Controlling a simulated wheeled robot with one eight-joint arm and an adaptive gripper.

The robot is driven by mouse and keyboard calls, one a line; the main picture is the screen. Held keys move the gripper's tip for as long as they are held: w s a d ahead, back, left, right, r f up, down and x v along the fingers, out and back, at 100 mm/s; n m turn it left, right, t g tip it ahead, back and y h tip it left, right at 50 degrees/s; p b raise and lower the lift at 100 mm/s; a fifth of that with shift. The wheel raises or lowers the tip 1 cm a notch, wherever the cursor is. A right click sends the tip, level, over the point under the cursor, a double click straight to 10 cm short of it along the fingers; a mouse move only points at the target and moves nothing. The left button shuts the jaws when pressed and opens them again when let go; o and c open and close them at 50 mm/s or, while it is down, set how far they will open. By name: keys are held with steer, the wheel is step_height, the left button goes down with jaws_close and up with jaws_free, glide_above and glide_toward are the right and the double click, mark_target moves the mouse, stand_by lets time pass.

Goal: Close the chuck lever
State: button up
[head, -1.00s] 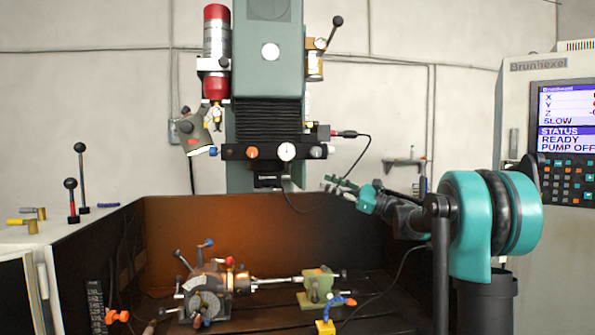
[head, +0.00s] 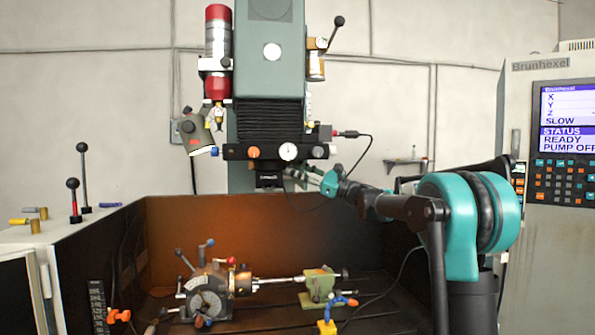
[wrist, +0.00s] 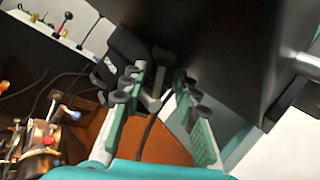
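The indexing chuck (head: 211,288) sits low in the machine enclosure. Several levers stick up from it: a blue-tipped one (head: 208,245), dark-knobbed ones (head: 182,257) on its left, and a red knob (head: 231,261). I cannot tell which is the chuck lever. In the wrist view, part of the chuck (wrist: 36,158) shows at the left edge, with a blue-tipped lever (wrist: 70,112). My gripper (head: 291,173) is above and right of the chuck, close to the machine head, touching no lever. In the wrist view its fingers (wrist: 160,88) are apart with nothing held between them.
The machine head (head: 275,152) hangs over the enclosure, close to my gripper. A green tailstock (head: 319,285) stands right of the chuck, with a blue and orange hose (head: 337,303) before it. Levers (head: 73,200) stand on the left ledge. The control panel (head: 565,140) is at right.

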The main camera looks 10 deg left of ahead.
jaws_close()
